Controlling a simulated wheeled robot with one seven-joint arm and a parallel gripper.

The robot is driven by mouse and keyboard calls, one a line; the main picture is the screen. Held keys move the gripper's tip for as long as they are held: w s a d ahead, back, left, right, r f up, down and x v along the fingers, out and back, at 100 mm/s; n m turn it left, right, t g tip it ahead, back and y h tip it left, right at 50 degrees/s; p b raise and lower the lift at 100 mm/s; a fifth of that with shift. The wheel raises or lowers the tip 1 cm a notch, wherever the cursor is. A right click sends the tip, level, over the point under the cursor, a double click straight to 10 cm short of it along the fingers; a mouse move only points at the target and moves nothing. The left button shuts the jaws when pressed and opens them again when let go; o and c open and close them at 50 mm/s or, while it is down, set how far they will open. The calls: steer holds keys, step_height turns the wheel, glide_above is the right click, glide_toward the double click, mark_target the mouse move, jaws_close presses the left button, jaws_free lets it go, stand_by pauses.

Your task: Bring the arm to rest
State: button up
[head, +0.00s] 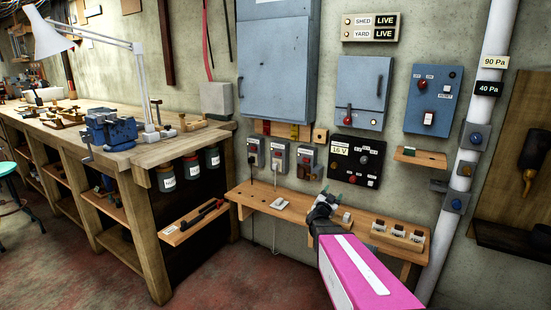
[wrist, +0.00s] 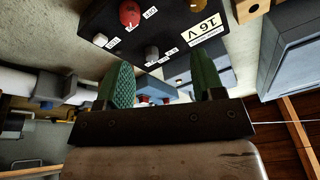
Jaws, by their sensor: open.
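My arm, with a pink and white link, reaches from the bottom right of the head view toward the wall. My gripper (head: 325,198) is above the narrow wooden shelf (head: 258,196), in front of the wall and below the black 16 V panel (head: 357,161). In the wrist view my gripper (wrist: 160,84) shows two green ribbed fingers standing well apart with nothing held between them. The black panel (wrist: 130,45) with its red and grey knobs is beyond the fingertips, and I see clear space between it and them.
Grey switch boxes (head: 279,156) are on the wall left of the panel. Small labelled blocks (head: 397,231) sit on the shelf's right part. A white vertical pipe (head: 484,110) stands at right. The workbench (head: 150,155) with a blue vice (head: 108,130) is at left. Red floor lies open in front.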

steer(key=s+a+f+n+g+y, duration=0.5)
steer(key=a+f+n+y, duration=0.45)
steer(key=a+y, duration=0.3)
steer(key=s+f+n+g, duration=0.1)
steer(key=s+f+g, duration=0.1)
steer(key=s+g, duration=0.4)
steer(key=s+f+n+g, duration=0.1)
steer(key=s+f+g, duration=0.2)
steer(key=s, duration=1.1)
steer(key=g, duration=0.3)
steer(key=shift+s+d+n, duration=0.25)
steer(key=shift+s+n, duration=0.1)
